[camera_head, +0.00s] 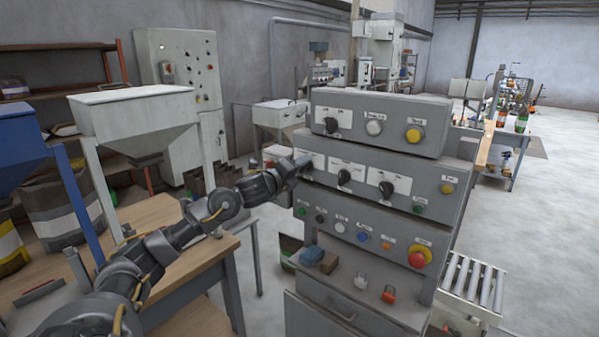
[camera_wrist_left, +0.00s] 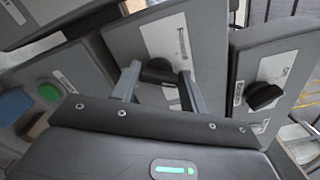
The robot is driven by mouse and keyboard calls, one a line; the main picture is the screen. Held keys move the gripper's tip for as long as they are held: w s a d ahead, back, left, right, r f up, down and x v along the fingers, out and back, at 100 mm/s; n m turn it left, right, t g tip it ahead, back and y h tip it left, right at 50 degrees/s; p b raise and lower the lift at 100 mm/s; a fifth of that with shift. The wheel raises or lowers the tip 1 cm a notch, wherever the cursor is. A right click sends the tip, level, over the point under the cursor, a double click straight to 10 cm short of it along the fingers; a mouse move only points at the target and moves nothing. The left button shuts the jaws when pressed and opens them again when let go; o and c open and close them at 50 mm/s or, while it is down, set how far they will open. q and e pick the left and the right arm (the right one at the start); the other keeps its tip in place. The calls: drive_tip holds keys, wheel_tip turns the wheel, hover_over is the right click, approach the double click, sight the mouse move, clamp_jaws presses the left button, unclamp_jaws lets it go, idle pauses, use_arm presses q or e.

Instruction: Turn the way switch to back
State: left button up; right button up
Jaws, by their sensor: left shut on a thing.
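My left gripper (camera_head: 304,163) reaches in from the left to the control panel (camera_head: 452,200). It is at the left end of the second row of controls. In the left wrist view its two fingers (camera_wrist_left: 160,86) are closed around a black rotary knob (camera_wrist_left: 157,70) on a white label plate, which I take as the way switch. The label is not legible, and the fingers hide part of the knob, so its setting is unclear. In the head view the gripper covers this knob. My right gripper is not in view.
Two similar black knobs (camera_head: 343,177) sit right of the gripper in the same row. Above is another knob (camera_head: 331,125), also in the wrist view (camera_wrist_left: 262,95). A red emergency button (camera_head: 419,257) is lower right. A wooden table (camera_head: 190,245) stands left, under my arm.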

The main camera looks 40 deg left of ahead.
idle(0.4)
use_arm(q)
drive_tip(key=o, duration=1)
drive_tip(key=shift+s, duration=0.1)
drive_tip(key=s+b, duration=0.5)
drive_tip(key=s, duration=0.5)
drive_tip(key=shift+s+d, duration=0.15)
drive_tip(key=shift+s, duration=0.15)
